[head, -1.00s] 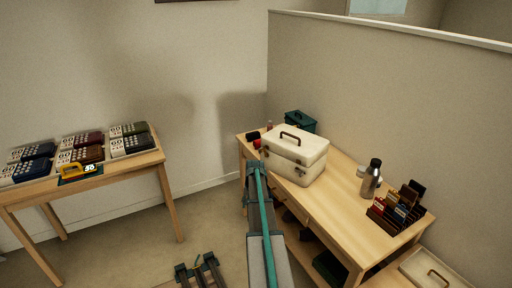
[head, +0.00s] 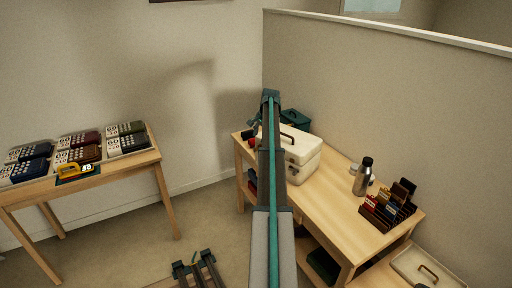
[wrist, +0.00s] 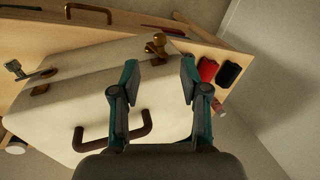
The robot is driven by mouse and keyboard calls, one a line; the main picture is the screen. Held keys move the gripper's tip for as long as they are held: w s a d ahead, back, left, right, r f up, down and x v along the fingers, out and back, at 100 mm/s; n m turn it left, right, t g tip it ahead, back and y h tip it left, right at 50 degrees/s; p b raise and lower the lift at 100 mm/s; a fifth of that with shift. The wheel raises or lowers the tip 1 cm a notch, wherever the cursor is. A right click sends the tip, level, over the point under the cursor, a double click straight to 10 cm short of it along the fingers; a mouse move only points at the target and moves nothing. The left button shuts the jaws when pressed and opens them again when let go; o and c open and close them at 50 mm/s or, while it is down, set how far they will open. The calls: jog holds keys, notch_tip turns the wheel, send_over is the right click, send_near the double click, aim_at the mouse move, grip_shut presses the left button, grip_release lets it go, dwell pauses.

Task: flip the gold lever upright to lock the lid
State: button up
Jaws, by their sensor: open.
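The cream case (head: 305,148) stands on the wooden desk with its lid down, partly hidden by my arm. In the wrist view the case (wrist: 75,105) shows its dark handle (wrist: 112,137) and two front fittings. The gold lever (wrist: 156,44) is at the case edge near the middle top. The lever appears just beyond the left finger, with no clear contact.
Red and black items (wrist: 208,69) lie beside the case. A partition wall borders the desk. A second table (head: 130,168) at left holds several boxes.

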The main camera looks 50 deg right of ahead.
aim_at(257, 149)
jog(key=p+x, duration=0.2)
jog(key=x, duration=0.6)
jog(key=shift+f, duration=0.1)
jog(key=shift+c, duration=0.2)
grip_shut()
